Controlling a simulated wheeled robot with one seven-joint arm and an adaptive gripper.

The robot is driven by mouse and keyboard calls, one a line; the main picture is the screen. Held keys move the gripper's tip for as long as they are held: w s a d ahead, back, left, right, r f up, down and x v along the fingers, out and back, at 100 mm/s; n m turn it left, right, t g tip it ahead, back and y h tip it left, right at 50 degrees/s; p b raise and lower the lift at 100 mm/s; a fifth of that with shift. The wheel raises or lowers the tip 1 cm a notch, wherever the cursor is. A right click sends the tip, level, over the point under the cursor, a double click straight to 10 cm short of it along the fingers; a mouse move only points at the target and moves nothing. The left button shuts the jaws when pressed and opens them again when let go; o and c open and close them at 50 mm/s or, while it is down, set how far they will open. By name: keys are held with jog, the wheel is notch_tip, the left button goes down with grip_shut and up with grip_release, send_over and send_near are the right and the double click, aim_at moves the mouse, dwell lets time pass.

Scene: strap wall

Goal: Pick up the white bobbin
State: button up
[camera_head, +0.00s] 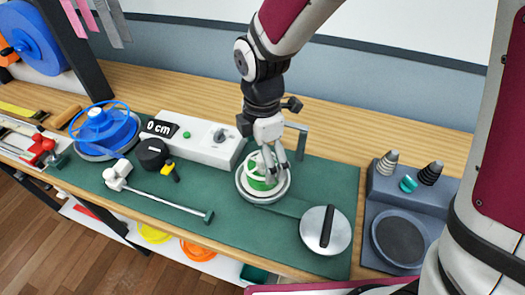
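My gripper (274,170) points down over a round white disc (277,194) on the green mat. Its fingers reach down to a small white and green round piece (258,184) at the disc's centre. The fingers partly hide this piece, and I cannot tell whether they grip it. A whitish ribbed, cone-like piece (387,164) stands upright on the grey stand at the right, apart from my gripper. I cannot tell for sure which of these two pieces is the white bobbin.
The grey stand (376,187) also holds a black ribbed piece (431,173) and a small teal piece (408,184). A white box (205,143) reading "0 cm" sits left of my gripper. A silver disc with a black handle (325,229) lies front right. A blue reel (103,127) stands left.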

aim_at(261, 169)
jog(key=shift+s+a+f, duration=0.1)
jog(key=shift+f, duration=1.1)
jog(key=shift+a+f, duration=0.1)
jog(key=shift+f, duration=1.05)
jog(key=c, duration=1.3)
